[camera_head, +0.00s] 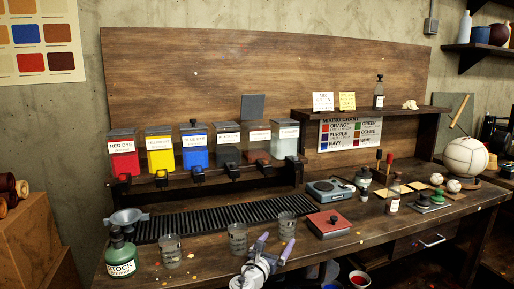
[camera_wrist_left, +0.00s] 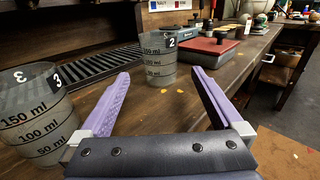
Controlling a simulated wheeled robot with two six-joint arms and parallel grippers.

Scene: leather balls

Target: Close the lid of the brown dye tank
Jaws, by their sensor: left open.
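The brown dye tank (camera_head: 257,148) stands in the row of tanks on the rack at the back of the bench, second from the right, with a white label on its front. A dark square lid panel (camera_head: 252,107) stands upright above and behind it, so its lid looks open. My left gripper (camera_head: 277,240) is low over the front edge of the bench, well in front of the tank and apart from it. Its purple fingers are spread and empty, as the left wrist view (camera_wrist_left: 160,73) also shows. My right gripper is not in view.
Several other tanks, including the red (camera_head: 123,158) and blue (camera_head: 195,158) ones, flank it with lids down. A black ridged mat (camera_head: 215,216) lies before the rack. Measuring cups (camera_head: 237,240) stand near my left gripper. A red-topped box (camera_head: 328,223) and a scale (camera_head: 330,189) sit right.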

